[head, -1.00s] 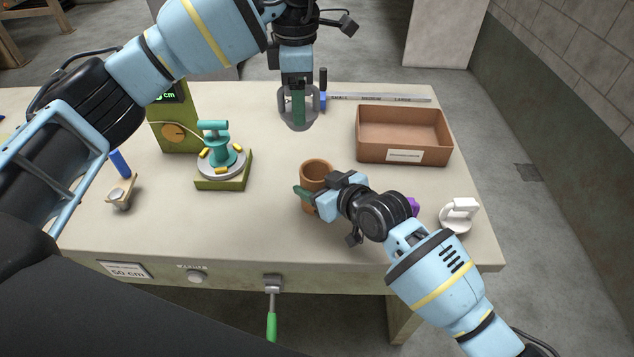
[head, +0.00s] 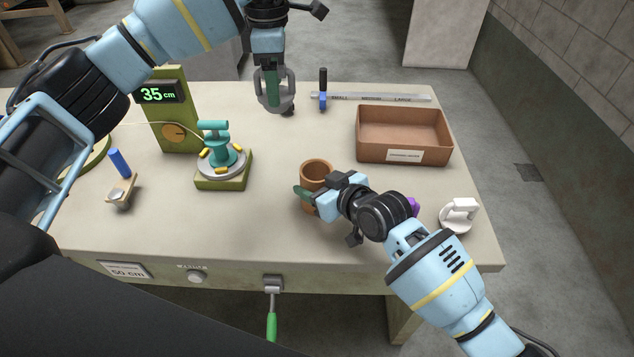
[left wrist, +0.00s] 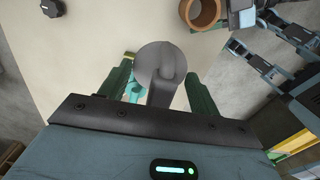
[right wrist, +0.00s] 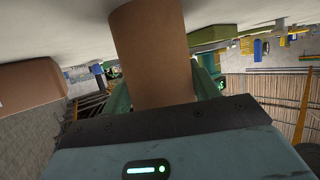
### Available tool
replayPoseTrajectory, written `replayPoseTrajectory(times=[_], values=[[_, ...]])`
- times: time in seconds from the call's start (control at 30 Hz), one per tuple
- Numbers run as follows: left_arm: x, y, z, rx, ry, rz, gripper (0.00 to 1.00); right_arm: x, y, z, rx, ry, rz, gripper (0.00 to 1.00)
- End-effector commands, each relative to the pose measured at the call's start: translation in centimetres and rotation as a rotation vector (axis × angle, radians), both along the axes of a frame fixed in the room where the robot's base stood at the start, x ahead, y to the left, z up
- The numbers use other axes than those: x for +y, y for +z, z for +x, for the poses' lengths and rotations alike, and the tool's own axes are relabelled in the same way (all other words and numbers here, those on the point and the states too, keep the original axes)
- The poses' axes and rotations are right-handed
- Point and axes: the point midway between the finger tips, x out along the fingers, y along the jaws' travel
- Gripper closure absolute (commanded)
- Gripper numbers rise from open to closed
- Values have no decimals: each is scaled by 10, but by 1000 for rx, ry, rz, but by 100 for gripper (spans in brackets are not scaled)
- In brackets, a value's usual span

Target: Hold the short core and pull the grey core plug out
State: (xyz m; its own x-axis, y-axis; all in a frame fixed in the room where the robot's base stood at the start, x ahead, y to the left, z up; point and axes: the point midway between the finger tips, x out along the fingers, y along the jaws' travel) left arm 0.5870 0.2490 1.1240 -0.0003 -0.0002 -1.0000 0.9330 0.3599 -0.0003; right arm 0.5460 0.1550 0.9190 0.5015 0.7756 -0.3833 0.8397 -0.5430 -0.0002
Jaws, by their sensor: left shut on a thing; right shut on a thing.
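The short core (head: 317,168) is a brown open tube standing upright on the table; its top is open. My right gripper (head: 310,195) is shut on its side. The core fills the jaws in the right wrist view (right wrist: 155,50). The grey core plug (head: 287,105), a round piece with a looped handle, is out of the core. My left gripper (head: 272,92) is shut on its handle and holds it clear of the core, up and to the left in the head view. The plug also shows between the green fingers in the left wrist view (left wrist: 160,62).
A brown tray (head: 372,148) and a size rule (head: 400,97) are at the back right. A green stand with a teal-handled turntable (head: 222,165) is left of the core. A white dispenser-like object (head: 460,212) stands at the right edge. The table's front middle is clear.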

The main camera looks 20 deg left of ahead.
Motion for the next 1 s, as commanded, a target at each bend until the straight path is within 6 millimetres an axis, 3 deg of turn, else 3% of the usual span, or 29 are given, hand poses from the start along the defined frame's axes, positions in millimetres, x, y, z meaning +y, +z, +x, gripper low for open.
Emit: replayPoseTrajectory(times=[0.03, 0.07, 0.27, 0.67, 1.0], values=[[0, 0, 0, 0, 0, 0, 61, 0, 0, 0, 0, -1, -1, 65], [0, 0, 0, 0, 0, 0, 61, 0, 0, 0, 0, -1, -1, 38], [0, 0, 0, 0, 0, 0, 61, 0, 0, 0, 0, -1, -1, 14], [0, 0, 0, 0, 0, 0, 61, -5, 2, -3, 0, -1, 0, 14], [0, 0, 0, 0, 0, -1, 61, -40, 19, -24, -2, -1, 0, 14]])
